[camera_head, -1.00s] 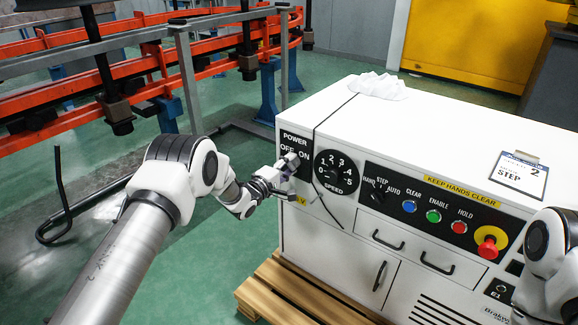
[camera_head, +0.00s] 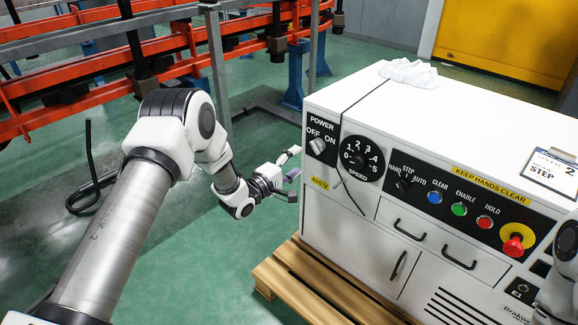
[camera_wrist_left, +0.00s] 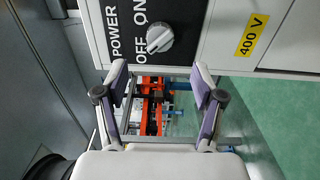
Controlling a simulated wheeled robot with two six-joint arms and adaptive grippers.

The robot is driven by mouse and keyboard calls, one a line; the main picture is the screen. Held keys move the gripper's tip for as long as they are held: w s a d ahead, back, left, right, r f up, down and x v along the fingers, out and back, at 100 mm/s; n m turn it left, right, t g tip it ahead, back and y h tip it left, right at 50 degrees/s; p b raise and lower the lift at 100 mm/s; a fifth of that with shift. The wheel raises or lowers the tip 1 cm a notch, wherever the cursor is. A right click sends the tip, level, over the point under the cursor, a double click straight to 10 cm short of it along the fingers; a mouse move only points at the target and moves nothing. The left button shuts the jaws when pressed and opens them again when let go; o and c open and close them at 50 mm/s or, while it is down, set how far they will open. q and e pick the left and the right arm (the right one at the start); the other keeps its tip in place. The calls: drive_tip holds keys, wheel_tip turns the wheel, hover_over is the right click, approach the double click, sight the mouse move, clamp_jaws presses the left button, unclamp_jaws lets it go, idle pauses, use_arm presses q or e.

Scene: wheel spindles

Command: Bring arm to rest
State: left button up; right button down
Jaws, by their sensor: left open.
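My left arm comes in from the left in the head view. Its gripper (camera_head: 291,166) is open and empty, in the air just left of the white machine cabinet (camera_head: 350,225). In the left wrist view the two fingers of the left gripper (camera_wrist_left: 158,95) are spread apart with nothing between them. The power knob (camera_head: 318,145) is above and right of the fingers, apart from them. It also shows in the left wrist view (camera_wrist_left: 160,38). Part of my right arm (camera_head: 560,270) shows at the right edge; its gripper is out of frame.
The cabinet stands on a wooden pallet (camera_head: 290,283). Its front carries a speed dial (camera_head: 362,160), buttons and a red stop knob (camera_head: 513,245). Orange rails (camera_head: 70,95) with hanging spindles stand at the back left. Green floor is free left of the cabinet.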

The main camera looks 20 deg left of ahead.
use_arm(q)
drive_tip(key=shift+v, duration=1.6)
drive_tip(key=shift+f, duration=0.1)
